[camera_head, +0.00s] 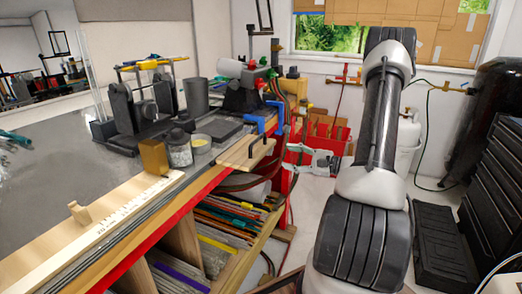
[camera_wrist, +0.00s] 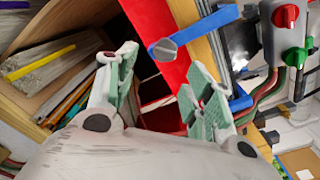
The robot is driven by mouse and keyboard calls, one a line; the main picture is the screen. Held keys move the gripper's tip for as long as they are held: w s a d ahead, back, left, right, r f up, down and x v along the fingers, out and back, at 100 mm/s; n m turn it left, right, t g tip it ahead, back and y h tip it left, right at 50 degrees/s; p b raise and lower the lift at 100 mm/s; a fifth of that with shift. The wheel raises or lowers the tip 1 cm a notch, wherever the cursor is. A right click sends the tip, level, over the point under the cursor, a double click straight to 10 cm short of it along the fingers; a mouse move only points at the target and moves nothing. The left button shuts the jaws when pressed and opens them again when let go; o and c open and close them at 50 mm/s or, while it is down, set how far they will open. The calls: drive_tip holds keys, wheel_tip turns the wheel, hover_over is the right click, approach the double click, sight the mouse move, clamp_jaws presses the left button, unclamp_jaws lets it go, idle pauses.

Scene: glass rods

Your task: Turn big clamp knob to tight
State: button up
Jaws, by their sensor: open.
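A blue clamp (camera_head: 253,133) is fixed at the bench's right edge in the head view. In the wrist view its blue arm (camera_wrist: 205,29) ends in a grey round knob (camera_wrist: 166,50) with a slot mark across its face. My gripper (camera_head: 291,158) is open and empty, to the right of the clamp and beyond the bench edge. In the wrist view my gripper (camera_wrist: 161,72) has its fingers spread, with the knob above the gap between the tips. The knob appears apart from both fingers. Its face is too small to make out in the head view.
A unit with a red knob (camera_wrist: 286,16) and a green knob (camera_wrist: 296,57) stands right of the clamp in the wrist view. Shelves of coloured rods (camera_head: 225,225) lie under the bench. A red rack (camera_head: 318,130) stands behind my gripper. Hoses hang near the bench edge.

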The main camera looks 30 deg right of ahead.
sight(272, 151)
drive_tip(key=shift+n, duration=0.3)
drive_tip(key=x, duration=0.5)
drive_tip(key=r+x, duration=0.1)
drive_tip(key=x, duration=0.1)
drive_tip(key=shift+w+a, duration=0.3)
drive_tip(key=c, duration=0.9)
